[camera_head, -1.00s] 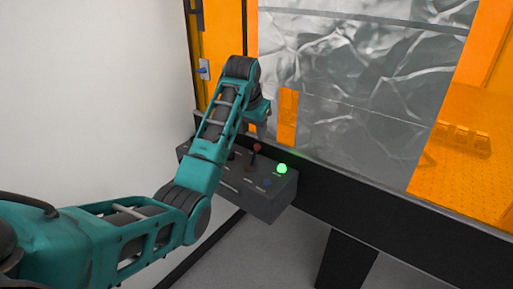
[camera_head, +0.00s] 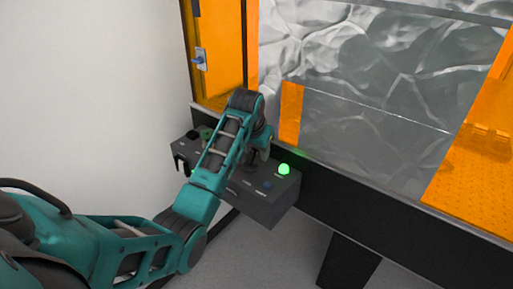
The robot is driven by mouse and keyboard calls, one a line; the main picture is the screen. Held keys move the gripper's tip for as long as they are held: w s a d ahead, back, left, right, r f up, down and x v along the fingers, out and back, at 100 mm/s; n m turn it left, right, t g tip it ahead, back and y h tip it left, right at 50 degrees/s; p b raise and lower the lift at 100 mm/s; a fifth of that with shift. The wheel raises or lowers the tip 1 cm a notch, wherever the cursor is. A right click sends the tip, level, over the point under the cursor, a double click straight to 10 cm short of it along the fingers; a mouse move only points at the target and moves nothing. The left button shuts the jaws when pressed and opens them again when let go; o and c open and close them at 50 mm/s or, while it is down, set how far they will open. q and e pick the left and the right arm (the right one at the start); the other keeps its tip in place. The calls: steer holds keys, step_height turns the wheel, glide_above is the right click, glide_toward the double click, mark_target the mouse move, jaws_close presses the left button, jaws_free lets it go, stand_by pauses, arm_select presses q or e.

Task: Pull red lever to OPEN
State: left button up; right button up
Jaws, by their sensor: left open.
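The dark grey control box (camera_head: 270,207) sits low in front of the orange-framed machine. My left arm reaches over it from the left. My left gripper (camera_head: 258,157) is open and points down at the middle of the box, left of the glowing green button (camera_head: 284,169). The red lever is hidden behind my gripper and forearm, so its position cannot be told. Whether the fingers are around the lever or touching it cannot be told. My right gripper is not in view.
A large crinkled grey panel (camera_head: 380,80) in the orange frame rises behind. A white wall (camera_head: 90,90) is at the left.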

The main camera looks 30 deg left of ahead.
arm_select(q)
steer(key=shift+c, duration=0.4)
jaws_close()
steer(key=shift+w, duration=0.1)
